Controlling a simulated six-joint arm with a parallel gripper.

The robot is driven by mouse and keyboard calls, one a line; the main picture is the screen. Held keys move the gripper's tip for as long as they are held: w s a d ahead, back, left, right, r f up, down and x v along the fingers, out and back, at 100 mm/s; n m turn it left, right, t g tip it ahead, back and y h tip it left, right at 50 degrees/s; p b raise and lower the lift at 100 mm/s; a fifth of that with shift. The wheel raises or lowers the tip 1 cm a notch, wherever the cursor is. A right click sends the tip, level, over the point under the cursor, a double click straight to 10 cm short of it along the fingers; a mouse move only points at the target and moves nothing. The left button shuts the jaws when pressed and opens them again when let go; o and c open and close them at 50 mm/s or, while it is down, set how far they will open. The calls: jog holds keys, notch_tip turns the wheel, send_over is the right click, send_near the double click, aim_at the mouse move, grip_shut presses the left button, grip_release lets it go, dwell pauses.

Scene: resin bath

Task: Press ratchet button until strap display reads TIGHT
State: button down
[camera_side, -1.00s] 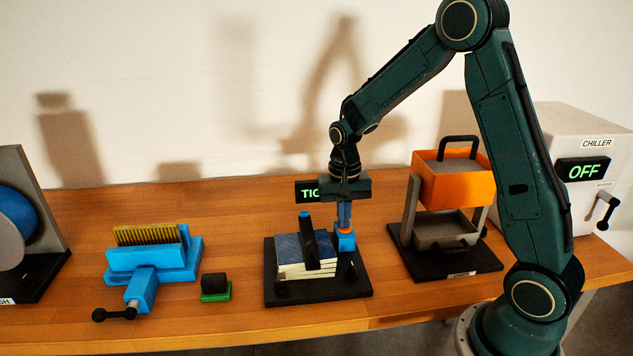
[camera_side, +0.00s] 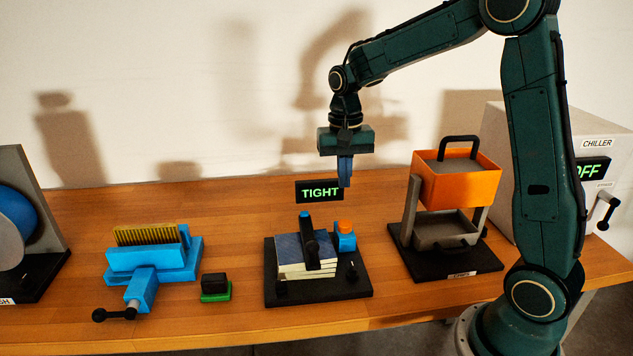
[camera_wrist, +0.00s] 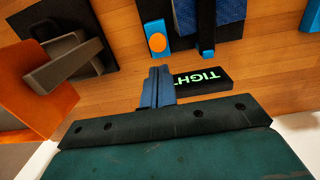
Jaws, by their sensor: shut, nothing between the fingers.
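The strap display (camera_side: 319,192) reads TIGHT in green letters; it also shows in the wrist view (camera_wrist: 203,79), upside down. The ratchet button (camera_side: 345,226) is an orange cap on a blue block (camera_side: 345,242), and it shows in the wrist view (camera_wrist: 157,43). A black strap (camera_side: 310,245) crosses the blue-topped stack (camera_side: 288,258) on the black base (camera_side: 320,292). My gripper (camera_side: 345,184) is shut and empty. It hangs above and behind the button, clear of it, and partly overlaps the display's right edge in the side view.
An orange tipping box (camera_side: 457,184) on a black stand is to the right, with the chiller (camera_side: 520,150) behind it. A blue vise (camera_side: 160,262) and a black-and-green block (camera_side: 215,288) lie to the left. Bare table separates them.

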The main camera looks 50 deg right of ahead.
jog(key=shift+r, duration=1.7)
jog(key=s+a+r+n+t, duration=0.2)
jog(key=s+a+n+t, duration=0.1)
jog(key=s, duration=0.8)
jog(key=s+a+r+n+t, duration=0.3)
jog(key=s+a+n, duration=0.3)
jog(key=s, duration=0.4)
jog(key=shift+s, duration=0.35)
jog(key=c, duration=2.1)
grip_release()
jog(key=shift+a, duration=0.1)
